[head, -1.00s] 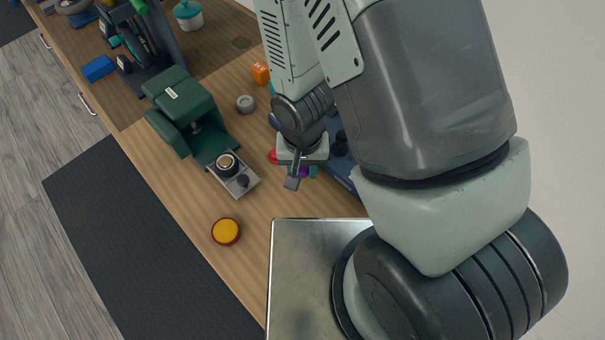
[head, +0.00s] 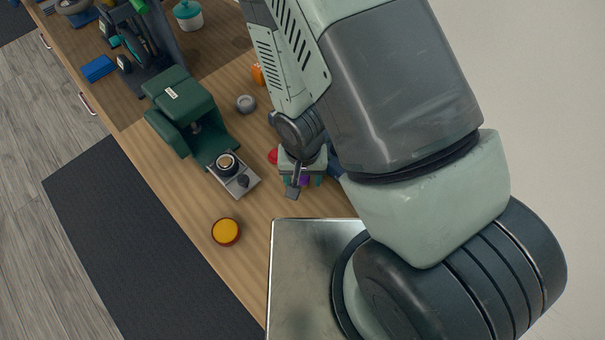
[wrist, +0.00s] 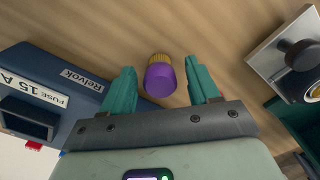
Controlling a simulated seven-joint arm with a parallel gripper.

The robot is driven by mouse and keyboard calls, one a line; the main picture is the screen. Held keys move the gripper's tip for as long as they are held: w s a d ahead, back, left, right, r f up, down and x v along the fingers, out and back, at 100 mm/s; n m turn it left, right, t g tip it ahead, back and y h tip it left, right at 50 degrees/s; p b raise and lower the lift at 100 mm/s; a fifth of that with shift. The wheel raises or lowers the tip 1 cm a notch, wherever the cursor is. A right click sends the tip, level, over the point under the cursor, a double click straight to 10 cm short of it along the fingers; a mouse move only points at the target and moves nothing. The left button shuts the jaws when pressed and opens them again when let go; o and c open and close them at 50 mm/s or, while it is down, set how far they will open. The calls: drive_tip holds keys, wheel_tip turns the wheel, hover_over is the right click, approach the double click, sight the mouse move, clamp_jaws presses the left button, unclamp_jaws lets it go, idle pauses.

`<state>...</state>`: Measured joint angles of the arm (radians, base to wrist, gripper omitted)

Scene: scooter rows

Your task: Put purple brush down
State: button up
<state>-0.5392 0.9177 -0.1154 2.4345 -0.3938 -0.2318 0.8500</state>
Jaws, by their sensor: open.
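The purple brush (wrist: 160,80), a short purple cylinder with a yellow ribbed band, shows in the wrist view over the wooden bench. My gripper (wrist: 159,68) is open, with one teal finger on each side of it and a visible gap to both. The brush appears to stand on the bench, but its contact with the wood is hard to see. In the head view, only a bit of purple (head: 305,181) shows below my gripper (head: 303,183), and the wrist hides most of it.
A blue-grey box (wrist: 50,95) labelled "Relvok" and "FUSE 15 A" lies left in the wrist view. A metal plate with a dark knob (wrist: 300,54) is at right. In the head view, a green machine (head: 185,115) and a yellow-topped round tin (head: 226,231) stand left of my gripper.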

drive_tip(key=shift+r, duration=0.1)
drive_tip(key=w+d+r+t, duration=0.2)
drive_tip(key=d+r, duration=0.1)
drive_tip(key=r, duration=1.1)
drive_tip(key=w+d+r+t, duration=0.1)
drive_tip(key=d+r, duration=0.2)
drive_tip(key=r, duration=1.1)
drive_tip(key=s+d+r+t, duration=0.1)
drive_tip(key=s+d+r, duration=0.1)
drive_tip(key=s+r, duration=0.2)
drive_tip(key=s+d+r+t, duration=0.1)
drive_tip(key=s+d+r, duration=0.2)
drive_tip(key=r, duration=0.7)
drive_tip(key=shift+s+d+r+t, duration=0.15)
drive_tip(key=shift+s+r+t, duration=0.2)
drive_tip(key=shift+s, duration=0.55)
drive_tip(key=shift+o, duration=0.3)
